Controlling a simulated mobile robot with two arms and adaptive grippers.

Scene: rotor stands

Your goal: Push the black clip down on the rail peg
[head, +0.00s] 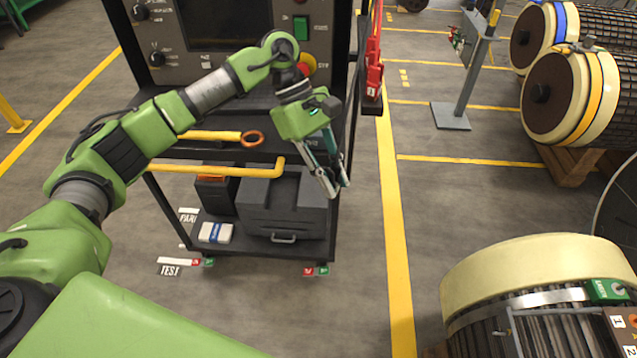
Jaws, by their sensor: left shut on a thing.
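My left gripper (335,186) hangs in front of the right side of the black test cart (345,125), fingers pointing down, right of the yellow handle bar. Its fingers are close together around something too small and dark to make out. I cannot make out a black clip or a rail peg for certain. Red clips (373,82) on red leads hang at the cart's right edge, above and right of the gripper and apart from it. My right gripper is not in view.
The cart's yellow handle (222,171) and a dark case (285,205) on its lower shelf are near the gripper. A grey stand (467,80) is at the back right. Rotors (570,95) stand at the right, one (530,262) nearer.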

